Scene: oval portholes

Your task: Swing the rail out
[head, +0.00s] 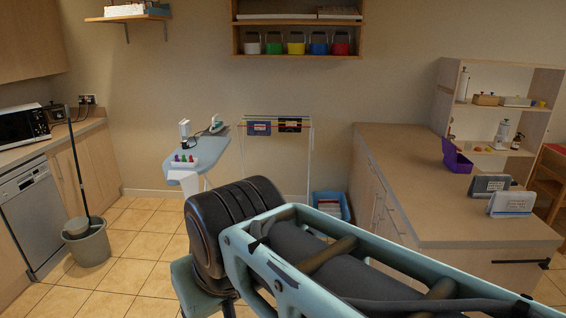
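A thin dark rail (518,262) runs along the end face of the wooden counter at the right, just below the top's edge. It has a black block at its right end. It looks close to the counter's face, but its exact angle is hard to tell. My arm fills the lower middle of the head view, to the left of the rail and nearer the camera. My gripper does not show in this view.
The counter (400,165) carries a purple box (456,158) and two small stands. A white drying rack (311,150), a blue bin (331,205) and an ironing board (207,155) stand behind my arm. A grey bucket with a mop (88,243) stands left on open tiled floor.

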